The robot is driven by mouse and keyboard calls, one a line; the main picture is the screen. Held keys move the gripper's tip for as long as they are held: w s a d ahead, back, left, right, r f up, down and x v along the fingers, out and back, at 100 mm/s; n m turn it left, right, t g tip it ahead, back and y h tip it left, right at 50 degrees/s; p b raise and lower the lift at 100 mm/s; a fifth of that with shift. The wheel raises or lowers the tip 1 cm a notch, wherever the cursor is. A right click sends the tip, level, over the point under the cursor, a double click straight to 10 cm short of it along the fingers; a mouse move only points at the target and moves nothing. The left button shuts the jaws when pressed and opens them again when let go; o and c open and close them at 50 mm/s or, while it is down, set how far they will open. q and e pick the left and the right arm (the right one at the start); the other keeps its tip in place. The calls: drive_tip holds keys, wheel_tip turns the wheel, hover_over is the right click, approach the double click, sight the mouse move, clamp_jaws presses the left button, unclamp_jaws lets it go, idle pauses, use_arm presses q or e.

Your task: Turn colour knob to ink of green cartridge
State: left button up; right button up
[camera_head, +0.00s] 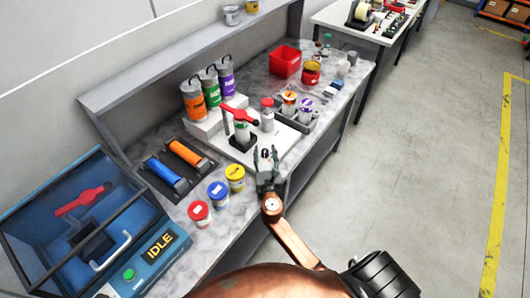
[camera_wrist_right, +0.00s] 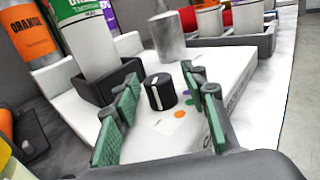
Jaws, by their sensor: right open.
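The black colour knob (camera_wrist_right: 160,92) with a white line stands on the white machine base (camera_wrist_right: 222,72) in the right wrist view. An orange dot (camera_wrist_right: 180,114) shows beside it; other marks are small and blurred. My left gripper is out of view.
Orange (camera_head: 194,104), green (camera_head: 211,92) and purple (camera_head: 226,82) ink cans stand behind the machine. Red, blue and yellow (camera_head: 235,174) jars stand to the gripper's left. A grey rack (camera_head: 308,124) and red bin (camera_head: 285,62) lie beyond. The idle machine (camera_head: 150,262) is front left.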

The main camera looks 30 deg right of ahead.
drive_tip(key=shift+w, duration=0.1)
clamp_jaws()
idle(0.4)
